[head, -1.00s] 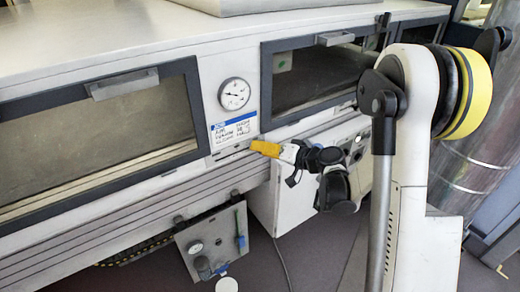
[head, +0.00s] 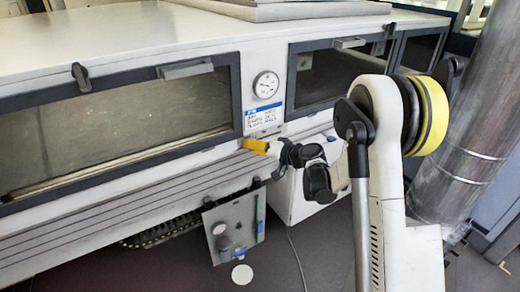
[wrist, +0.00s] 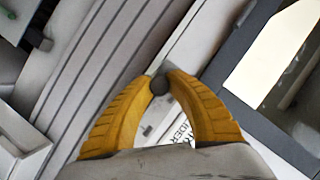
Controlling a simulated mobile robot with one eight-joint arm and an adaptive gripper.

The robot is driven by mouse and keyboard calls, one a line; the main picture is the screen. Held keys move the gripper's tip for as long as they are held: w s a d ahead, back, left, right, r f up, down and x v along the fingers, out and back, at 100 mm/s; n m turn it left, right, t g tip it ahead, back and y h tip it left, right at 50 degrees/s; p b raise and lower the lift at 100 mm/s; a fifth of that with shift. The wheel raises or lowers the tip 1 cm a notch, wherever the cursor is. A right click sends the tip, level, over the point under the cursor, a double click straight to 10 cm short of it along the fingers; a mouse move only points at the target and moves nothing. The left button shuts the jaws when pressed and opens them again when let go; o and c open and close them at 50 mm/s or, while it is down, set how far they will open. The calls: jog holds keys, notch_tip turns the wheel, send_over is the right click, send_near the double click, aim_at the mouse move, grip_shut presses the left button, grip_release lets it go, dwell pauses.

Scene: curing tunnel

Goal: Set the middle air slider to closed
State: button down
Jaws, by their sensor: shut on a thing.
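The knob is in front of a pale strip beside a printed label, partly hidden by my gripper, on which "SLIDER" or similar can be partly read. In the head view my gripper (head: 246,144) is at the pale post between two windows, just below the blue-topped label (head: 265,117). There the fingers hide the knob. I cannot tell the slider's setting or which slider it is.
A round gauge (head: 266,85) is above the label. Dark-framed windows with handles (head: 185,69) lie on both sides. A grey box (head: 232,232) with a green lever hangs below the ribbed ledge (head: 120,188). A metal pipe (head: 470,120) stands at the right.

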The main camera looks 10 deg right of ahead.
jog(key=shift+s+a, duration=0.1)
jog(key=shift+a, duration=0.05)
jog(key=c, duration=1.2)
grip_release()
jog(key=shift+a, duration=0.1)
jog(key=shift+c, duration=0.2)
jog(key=shift+s+d+r, duration=0.1)
jog(key=shift+s+d, duration=0.1)
jog(key=shift+d, duration=0.05)
jog(key=v, duration=1.1)
jog(key=shift+s, duration=0.15)
jog(key=shift+d, duration=0.1)
